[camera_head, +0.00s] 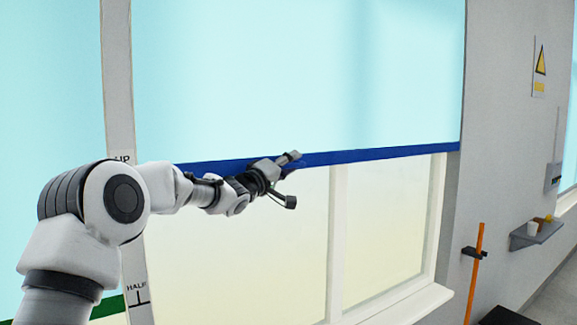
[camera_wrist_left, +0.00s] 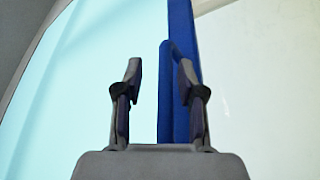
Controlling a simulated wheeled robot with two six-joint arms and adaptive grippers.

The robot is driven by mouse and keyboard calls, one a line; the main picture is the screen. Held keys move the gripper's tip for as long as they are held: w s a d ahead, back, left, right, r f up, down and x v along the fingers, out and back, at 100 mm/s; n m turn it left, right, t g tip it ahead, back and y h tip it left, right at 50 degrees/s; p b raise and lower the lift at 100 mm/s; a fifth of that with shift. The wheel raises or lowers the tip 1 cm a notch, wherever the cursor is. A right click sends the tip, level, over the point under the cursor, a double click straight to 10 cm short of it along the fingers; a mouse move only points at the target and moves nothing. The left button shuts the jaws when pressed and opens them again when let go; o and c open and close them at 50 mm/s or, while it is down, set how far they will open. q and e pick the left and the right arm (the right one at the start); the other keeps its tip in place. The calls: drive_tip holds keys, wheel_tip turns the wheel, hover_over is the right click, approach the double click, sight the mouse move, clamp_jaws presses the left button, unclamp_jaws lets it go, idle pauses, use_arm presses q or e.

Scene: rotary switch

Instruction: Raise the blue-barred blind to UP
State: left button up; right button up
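The blue-barred blind (camera_head: 300,70) is a pale cyan sheet over the window, with a blue bar (camera_head: 390,154) along its bottom edge. The bar's left end is close to the UP label (camera_head: 122,159) on the white post; my arm partly covers that spot. My left gripper (camera_head: 291,160) is at the bar's middle. In the left wrist view my left gripper (camera_wrist_left: 161,80) has its fingers apart, with a blue handle (camera_wrist_left: 166,95) of the bar between them, nearer the right finger. Whether a finger touches it I cannot tell. My right gripper is not in view.
The HALF mark (camera_head: 137,288) is lower on the post. Another blind (camera_head: 50,80) with a green bar (camera_head: 108,307) hangs at the left. An orange pole (camera_head: 478,265) and a small wall shelf (camera_head: 532,234) are at the right. Window panes show below the blue bar.

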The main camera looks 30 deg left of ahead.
use_arm(q)
drive_tip(key=v, duration=1.1)
drive_tip(key=shift+s+f, duration=0.25)
drive_tip(key=shift+s, duration=0.1)
drive_tip(key=shift+a, duration=0.15)
